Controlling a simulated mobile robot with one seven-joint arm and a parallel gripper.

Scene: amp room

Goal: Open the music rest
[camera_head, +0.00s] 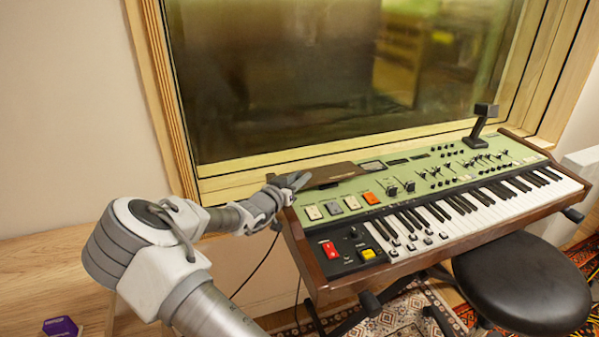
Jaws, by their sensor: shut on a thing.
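The music rest (338,173) is a dark brown flat panel at the back left of the green-topped keyboard (350,203). It looks low and close to flat against the top; its exact tilt is hard to tell. My gripper (300,181) reaches in from the left and is shut on the left end of the music rest. The fingers hide that end and the grip itself is small in view.
A wooden window frame (240,183) runs close behind the keyboard. A black lever-like stand (483,120) rises at its back right. A round black stool (522,283) stands in front. A cable hangs at the left. A purple object (61,327) lies at lower left.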

